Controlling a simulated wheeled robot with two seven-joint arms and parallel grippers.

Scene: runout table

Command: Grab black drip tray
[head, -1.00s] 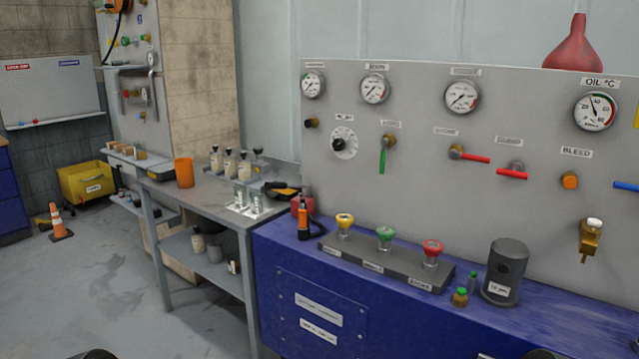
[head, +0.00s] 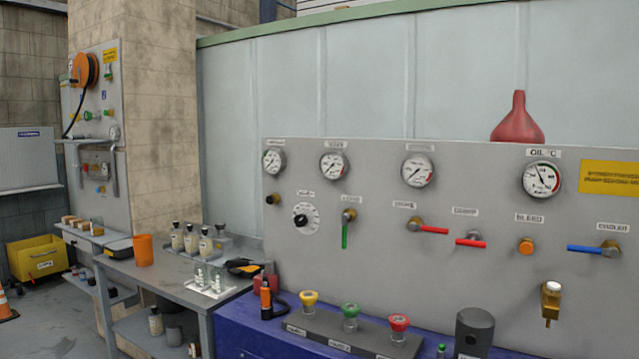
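I cannot make out a black drip tray for certain. A flat black item with a yellow-orange part (head: 243,266) lies at the right end of the grey workbench (head: 150,278), but it is too small to tell what it is. A dark grey bucket-like container (head: 172,334) stands on the bench's lower shelf. Neither of my grippers is in view.
A blue cabinet (head: 236,334) under the gauge panel (head: 470,260) carries a rail of yellow, green and red knobs (head: 350,332) and a black cylinder (head: 474,330). Sample bottles (head: 192,240) and an orange cup (head: 144,249) stand on the workbench. Floor shows at lower left.

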